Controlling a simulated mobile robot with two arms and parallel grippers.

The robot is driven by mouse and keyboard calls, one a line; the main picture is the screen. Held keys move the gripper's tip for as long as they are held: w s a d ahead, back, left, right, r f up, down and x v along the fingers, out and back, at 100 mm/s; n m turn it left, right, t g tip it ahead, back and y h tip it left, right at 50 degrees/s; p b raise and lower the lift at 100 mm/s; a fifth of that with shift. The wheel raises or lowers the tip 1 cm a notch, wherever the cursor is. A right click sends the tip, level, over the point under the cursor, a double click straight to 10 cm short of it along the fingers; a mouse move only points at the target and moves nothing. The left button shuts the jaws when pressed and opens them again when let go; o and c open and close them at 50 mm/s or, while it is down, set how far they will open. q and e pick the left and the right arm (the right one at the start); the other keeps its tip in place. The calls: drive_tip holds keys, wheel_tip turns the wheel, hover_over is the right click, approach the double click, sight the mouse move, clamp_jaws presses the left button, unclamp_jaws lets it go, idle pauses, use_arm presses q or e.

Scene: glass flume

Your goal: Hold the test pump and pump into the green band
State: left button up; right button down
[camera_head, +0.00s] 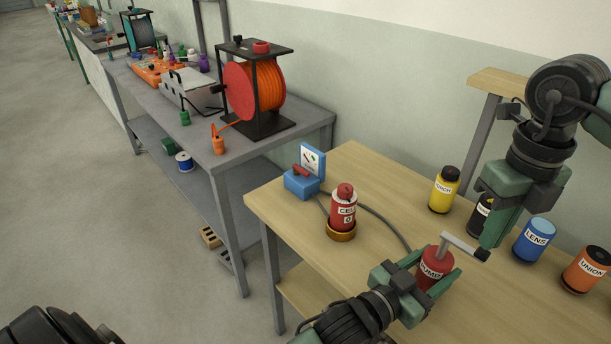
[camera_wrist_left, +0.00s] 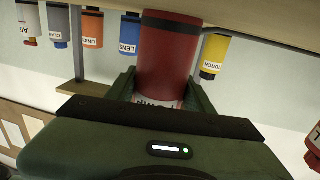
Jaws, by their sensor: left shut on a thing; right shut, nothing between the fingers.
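The red test pump (camera_head: 436,268), labelled PUMP, stands upright on the wooden table. My left gripper (camera_head: 433,283) is shut around its body, also seen in the left wrist view, where the pump (camera_wrist_left: 168,60) sits between the fingers. A grey bar handle (camera_head: 459,244) with a black end tops the pump. My right gripper (camera_head: 493,238) is shut and empty, its tips close above the black end; I cannot tell if they touch. A blue gauge unit (camera_head: 302,184) has a white dial (camera_head: 312,160); its needle and green band are too small to read.
A red CELL canister (camera_head: 343,212) stands in a brass ring (camera_head: 341,232), with a grey hose behind it. Yellow TORCH (camera_head: 444,190), blue LENS (camera_head: 533,241) and orange UNION (camera_head: 586,269) canisters stand right. A grey bench (camera_head: 290,115) with an orange reel is left.

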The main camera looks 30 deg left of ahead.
sight(483, 252)
idle(0.3)
drive_tip(key=shift+f, duration=1.6)
drive_tip(key=shift+r, duration=1.6)
idle(0.3)
drive_tip(key=shift+f, duration=1.6)
drive_tip(key=shift+r, duration=1.6)
idle(0.3)
